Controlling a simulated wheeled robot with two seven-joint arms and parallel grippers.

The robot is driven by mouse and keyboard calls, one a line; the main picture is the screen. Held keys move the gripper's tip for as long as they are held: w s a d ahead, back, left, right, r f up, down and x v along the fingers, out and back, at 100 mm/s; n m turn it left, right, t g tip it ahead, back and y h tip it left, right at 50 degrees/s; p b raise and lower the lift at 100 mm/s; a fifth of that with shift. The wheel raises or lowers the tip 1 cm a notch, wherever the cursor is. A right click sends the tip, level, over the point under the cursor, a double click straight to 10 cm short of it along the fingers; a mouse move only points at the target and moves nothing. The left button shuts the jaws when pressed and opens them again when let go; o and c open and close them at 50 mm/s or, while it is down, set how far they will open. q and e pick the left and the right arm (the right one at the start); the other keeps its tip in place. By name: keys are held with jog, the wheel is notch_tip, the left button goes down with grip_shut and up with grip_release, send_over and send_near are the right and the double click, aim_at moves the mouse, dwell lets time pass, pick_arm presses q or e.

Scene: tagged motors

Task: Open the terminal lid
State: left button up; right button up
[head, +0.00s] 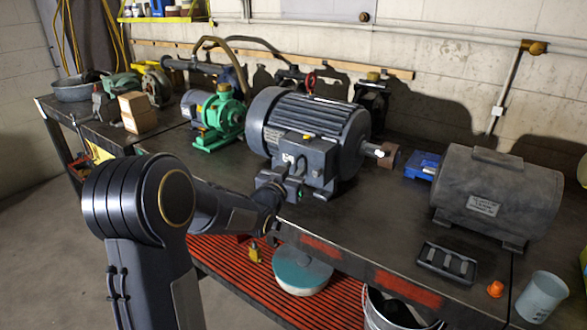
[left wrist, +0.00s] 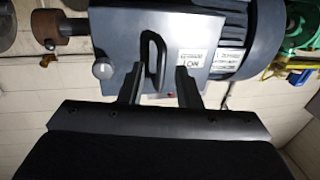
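The large dark grey motor (head: 308,115) stands on the bench in the middle of the head view. Its terminal box (head: 311,150) is on the side facing me, and its lid looks shut. In the left wrist view, the lid (left wrist: 195,38) carries a dark loop handle (left wrist: 153,60), a white tag and a pale round knob (left wrist: 103,71). My left gripper (head: 277,188) is at the lower front of the box. In the left wrist view its fingers (left wrist: 158,88) are apart, one on either side of the handle's lower end in the picture. My right gripper is not in view.
A green pump (head: 220,118) stands left of the motor, and a second grey motor (head: 497,190) stands to the right. A black tray (head: 447,262), an orange cap (head: 495,289) and a pale cup (head: 541,297) lie near the front right edge.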

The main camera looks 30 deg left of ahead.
pick_arm(q)
grip_shut()
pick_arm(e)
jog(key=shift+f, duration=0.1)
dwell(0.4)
